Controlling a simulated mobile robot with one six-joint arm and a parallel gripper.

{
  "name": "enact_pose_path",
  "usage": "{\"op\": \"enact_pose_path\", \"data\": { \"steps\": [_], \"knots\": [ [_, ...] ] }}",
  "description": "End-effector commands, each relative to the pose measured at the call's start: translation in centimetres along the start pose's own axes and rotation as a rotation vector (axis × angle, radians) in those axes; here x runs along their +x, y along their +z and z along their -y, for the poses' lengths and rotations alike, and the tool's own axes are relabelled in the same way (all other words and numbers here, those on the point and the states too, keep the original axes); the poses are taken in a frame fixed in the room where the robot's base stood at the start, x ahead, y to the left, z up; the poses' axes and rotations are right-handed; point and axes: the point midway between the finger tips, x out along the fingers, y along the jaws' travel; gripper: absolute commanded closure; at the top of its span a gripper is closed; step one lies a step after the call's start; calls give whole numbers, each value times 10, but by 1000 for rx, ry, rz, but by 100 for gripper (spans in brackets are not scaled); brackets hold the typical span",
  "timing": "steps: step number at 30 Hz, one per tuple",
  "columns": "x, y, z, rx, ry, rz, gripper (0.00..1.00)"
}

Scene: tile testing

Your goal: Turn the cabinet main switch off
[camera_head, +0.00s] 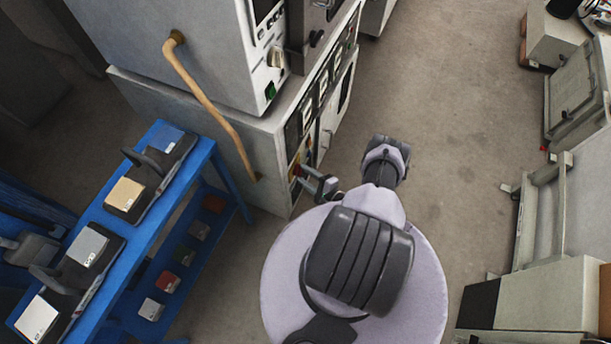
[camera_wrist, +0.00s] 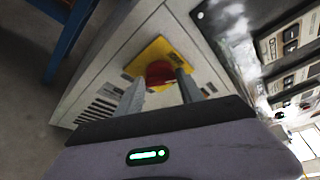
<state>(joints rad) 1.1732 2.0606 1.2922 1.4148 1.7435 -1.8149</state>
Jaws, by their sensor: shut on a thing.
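The cabinet main switch (camera_wrist: 160,74) is a red knob on a yellow plate (camera_wrist: 148,54), on the lower front of the grey cabinet (camera_wrist: 110,70). In the wrist view my gripper (camera_wrist: 163,86) has one finger on each side of the red knob and is shut on it. The knob's lower part is hidden behind my gripper's body. In the head view my gripper (camera_head: 302,172) reaches the front of the cabinet (camera_head: 250,145) near its lower left corner. The switch is small and mostly covered there, so its exact angle is hard to tell.
A blue rack (camera_head: 225,180) with boxes and tile samples stands left of the cabinet. A tan pipe (camera_head: 207,105) runs down the cabinet's side. A control panel (camera_head: 318,95) with dials lies above the switch. Grey machines (camera_head: 580,90) stand at right, with open floor (camera_head: 450,110) between.

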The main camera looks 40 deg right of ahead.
Motion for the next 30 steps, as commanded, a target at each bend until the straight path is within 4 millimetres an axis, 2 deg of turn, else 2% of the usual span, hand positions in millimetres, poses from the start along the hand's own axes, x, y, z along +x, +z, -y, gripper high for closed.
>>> {"op": "enact_pose_path", "data": {
  "steps": [14, 15, 18, 27, 30],
  "knots": [
    [0, 0, 2, -13, -7, 1, 96],
    [0, 0, 2, -13, -7, 1, 52],
    [0, 0, 2, -13, -7, 1, 34],
    [-1, 0, 1, -12, -6, 0, 34],
    [-11, -1, 2, -10, -7, -4, 34]
  ]
}}
